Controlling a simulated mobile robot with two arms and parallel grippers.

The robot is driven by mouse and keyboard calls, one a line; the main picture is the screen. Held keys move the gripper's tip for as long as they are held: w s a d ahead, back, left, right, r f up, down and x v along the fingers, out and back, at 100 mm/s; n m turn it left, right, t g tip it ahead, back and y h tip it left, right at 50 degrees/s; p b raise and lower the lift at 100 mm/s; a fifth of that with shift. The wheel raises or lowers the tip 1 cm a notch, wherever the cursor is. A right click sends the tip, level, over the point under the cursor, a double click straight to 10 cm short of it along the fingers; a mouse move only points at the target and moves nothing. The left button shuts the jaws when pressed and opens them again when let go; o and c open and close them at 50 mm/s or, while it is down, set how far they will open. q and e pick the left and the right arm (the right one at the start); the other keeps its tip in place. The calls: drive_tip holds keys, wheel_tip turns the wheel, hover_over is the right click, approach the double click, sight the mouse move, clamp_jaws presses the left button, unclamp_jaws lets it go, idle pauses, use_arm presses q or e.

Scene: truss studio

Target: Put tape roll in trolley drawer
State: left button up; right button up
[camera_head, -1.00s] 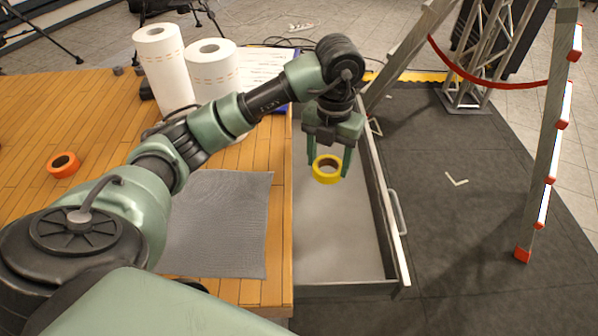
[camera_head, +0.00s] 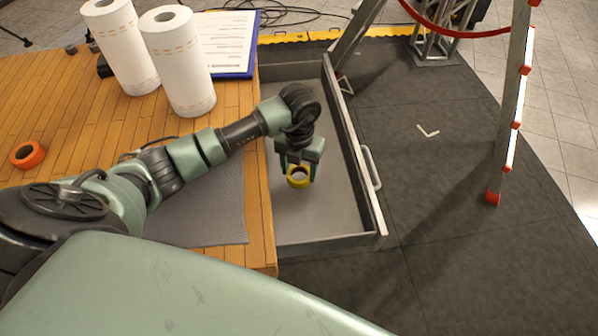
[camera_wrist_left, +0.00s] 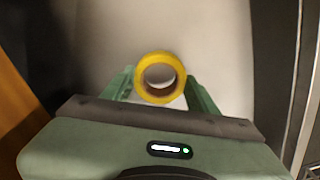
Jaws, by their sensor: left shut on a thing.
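A yellow tape roll (camera_head: 299,181) is held between the fingers of my left gripper (camera_head: 297,172). The roll also shows in the left wrist view (camera_wrist_left: 160,78), with a green finger on each side of it. The trolley drawer (camera_head: 331,208) is pulled out, open at the top, with a grey floor and a handle on its right side. The gripper and roll are over the drawer's interior, within its walls as seen from the head. How far the roll is above the floor is hard to tell. My right gripper is not in view.
An orange tape roll (camera_head: 27,155) lies on the wooden top (camera_head: 50,110) at the left. Two paper rolls (camera_head: 177,70) stand at the back near a clipboard (camera_head: 232,40). A grey mat (camera_head: 215,215) lies beside the drawer. A ladder (camera_head: 512,110) stands at the right.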

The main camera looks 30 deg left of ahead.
use_arm(q)
drive_tip(key=shift+f, duration=0.9)
drive_tip(key=shift+f, duration=0.1)
drive_tip(key=o, duration=1.4)
drive_tip(key=shift+r+b, duration=0.8)
drive_tip(key=shift+r, duration=5.35)
